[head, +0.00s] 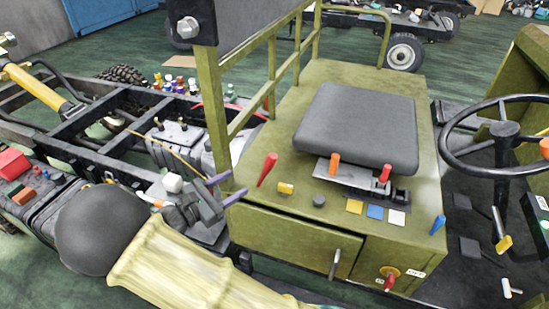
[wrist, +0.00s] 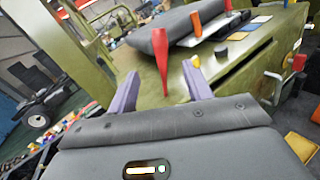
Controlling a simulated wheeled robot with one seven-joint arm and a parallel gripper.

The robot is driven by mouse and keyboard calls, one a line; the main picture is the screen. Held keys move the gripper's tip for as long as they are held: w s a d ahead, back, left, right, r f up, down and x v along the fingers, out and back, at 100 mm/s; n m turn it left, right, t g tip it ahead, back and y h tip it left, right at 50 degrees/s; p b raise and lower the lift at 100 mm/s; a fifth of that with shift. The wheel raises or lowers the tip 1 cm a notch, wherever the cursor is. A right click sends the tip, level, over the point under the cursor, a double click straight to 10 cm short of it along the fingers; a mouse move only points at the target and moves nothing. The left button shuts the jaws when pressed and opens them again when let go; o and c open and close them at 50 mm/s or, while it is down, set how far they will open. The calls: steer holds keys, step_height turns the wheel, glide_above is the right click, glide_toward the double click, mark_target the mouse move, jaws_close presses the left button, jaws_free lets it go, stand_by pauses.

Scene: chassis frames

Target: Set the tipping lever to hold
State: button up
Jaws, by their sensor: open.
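A red tapered lever (head: 266,170) stands tilted on the left of the olive seat box, beside the black seat cushion. No label for it is readable, so I cannot tell its setting. My gripper (head: 238,182) is open, its two purple fingers just left of the red lever in the head view. In the wrist view the red lever (wrist: 161,62) shows between and beyond the spread fingers (wrist: 160,72). I cannot see any contact. An orange-handled lever (head: 334,160) and a second red-handled lever (head: 384,173) stand in a slotted plate in front of the cushion.
The box top bears a yellow knob (head: 286,188), a black knob (head: 319,201) and a blue lever (head: 438,224). A silver handle (head: 335,264) and red switch (head: 389,280) stick out in front. A green rail (head: 215,110) rises left of the seat. A steering wheel (head: 500,140) is at right.

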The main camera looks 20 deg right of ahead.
mark_target(265, 172)
steer(key=p+x, duration=0.4)
steer(key=x, duration=1.1)
steer(key=shift+d, duration=0.1)
jaws_close()
